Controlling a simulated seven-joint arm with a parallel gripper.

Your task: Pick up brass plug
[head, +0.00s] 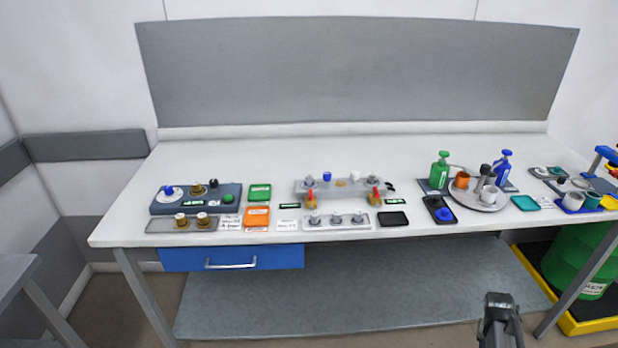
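Several small brass-coloured parts are on the white bench. Two brass parts with pale tops, one (180,219) and another (202,219), stand in a clear tray at the front left. A third brass part (197,190) sits on the dark blue-grey block (165,208) behind them. A small flat brass-coloured piece (341,183) shows on the grey fixture at the middle. At this size I cannot tell which of these is the brass plug. My gripper (497,302) is low at the bottom right, in front of the bench and apart from all parts. Its fingers are too small to read.
Green (260,192) and orange (256,217) trays lie beside the block. Yellow-and-red parts (375,197) stand by the fixture. Green (440,170) and blue (503,167) pump bottles and a round tray (478,204) with cups crowd the right. The rear bench strip is clear.

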